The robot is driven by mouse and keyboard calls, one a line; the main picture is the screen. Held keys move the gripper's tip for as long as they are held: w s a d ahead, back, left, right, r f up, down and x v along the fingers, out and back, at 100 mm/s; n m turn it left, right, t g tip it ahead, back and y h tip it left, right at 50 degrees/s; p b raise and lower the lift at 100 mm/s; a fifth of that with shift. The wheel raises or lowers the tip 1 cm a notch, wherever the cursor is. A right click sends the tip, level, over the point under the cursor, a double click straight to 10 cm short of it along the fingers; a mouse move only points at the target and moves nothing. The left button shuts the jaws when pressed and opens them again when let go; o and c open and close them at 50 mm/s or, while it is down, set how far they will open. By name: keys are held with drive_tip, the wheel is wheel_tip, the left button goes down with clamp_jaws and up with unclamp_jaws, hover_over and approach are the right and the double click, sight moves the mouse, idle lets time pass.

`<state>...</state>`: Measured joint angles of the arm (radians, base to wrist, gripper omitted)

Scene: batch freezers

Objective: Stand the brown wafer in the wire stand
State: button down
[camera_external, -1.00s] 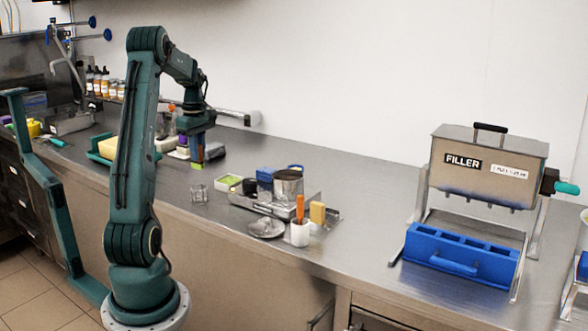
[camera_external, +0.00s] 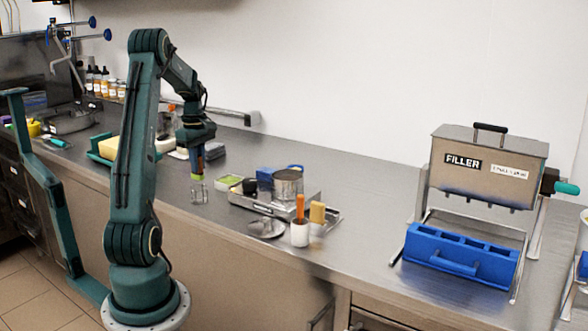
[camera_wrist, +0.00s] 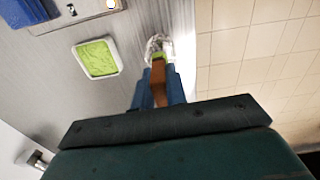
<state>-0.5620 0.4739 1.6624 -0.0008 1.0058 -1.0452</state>
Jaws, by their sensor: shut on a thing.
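My gripper (camera_external: 197,162) is shut on the brown wafer, pointing down over the counter. In the wrist view the brown wafer (camera_wrist: 159,82) sits between my blue fingers (camera_wrist: 158,95), with a bright green end beyond the fingertips. The wire stand (camera_external: 198,193) is directly below my gripper on the counter. It also shows in the wrist view (camera_wrist: 158,43), just past the wafer's green end. The green end is at the top of the stand; I cannot tell whether it is inside the wires or just above them.
A white tub with green contents (camera_external: 222,182) stands right of the wire stand. The counter's front edge is close to the stand.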

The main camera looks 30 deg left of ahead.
sight(199, 179)
drive_tip(key=shift+f, duration=0.85)
drive_tip(key=shift+f, duration=1.85)
idle(0.6)
drive_tip(key=c, duration=0.9)
unclamp_jaws()
drive_tip(key=shift+o, duration=0.2)
drive_tip(key=shift+r, duration=0.1)
drive_tip(key=shift+r, duration=3.4)
drive_tip(key=shift+r, duration=0.1)
